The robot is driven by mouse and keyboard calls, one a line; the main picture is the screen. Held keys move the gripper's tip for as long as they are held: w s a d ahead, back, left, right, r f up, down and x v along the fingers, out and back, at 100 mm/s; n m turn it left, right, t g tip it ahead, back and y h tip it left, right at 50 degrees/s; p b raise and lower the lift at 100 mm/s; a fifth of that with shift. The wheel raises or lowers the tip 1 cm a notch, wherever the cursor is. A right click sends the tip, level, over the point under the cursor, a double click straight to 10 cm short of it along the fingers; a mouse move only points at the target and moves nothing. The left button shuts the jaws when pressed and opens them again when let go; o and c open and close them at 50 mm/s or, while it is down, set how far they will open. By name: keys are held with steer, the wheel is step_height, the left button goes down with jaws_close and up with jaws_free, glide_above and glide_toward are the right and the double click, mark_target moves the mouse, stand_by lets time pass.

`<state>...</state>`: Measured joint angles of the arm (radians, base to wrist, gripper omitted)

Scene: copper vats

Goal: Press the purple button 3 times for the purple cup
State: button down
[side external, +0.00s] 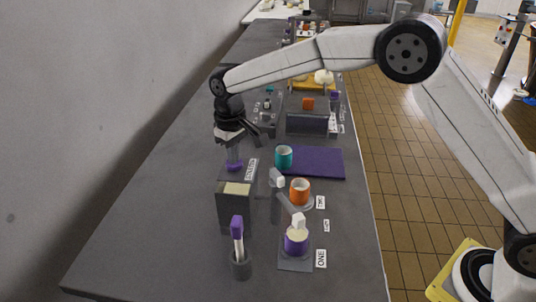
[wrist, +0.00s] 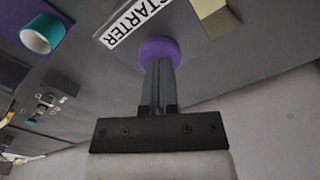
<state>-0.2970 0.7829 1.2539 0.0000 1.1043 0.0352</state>
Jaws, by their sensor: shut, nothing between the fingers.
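The purple cup (side external: 296,243), with pale contents, stands upright at the station labelled ONE, under a white-tipped spout (side external: 298,221).
An orange cup (side external: 300,191) stands behind the purple cup. A teal cup (side external: 284,157) stands on a purple mat (side external: 322,162). A dark holder (side external: 241,265) with a purple-topped item is in front. The table's left side is clear.

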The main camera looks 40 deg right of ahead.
steer(key=shift+r, duration=1.85)
steer(key=shift+f, duration=1.85)
steer(key=shift+r, duration=1.85)
steer(key=shift+r, duration=0.1)
steer(key=shift+r, duration=2.9)
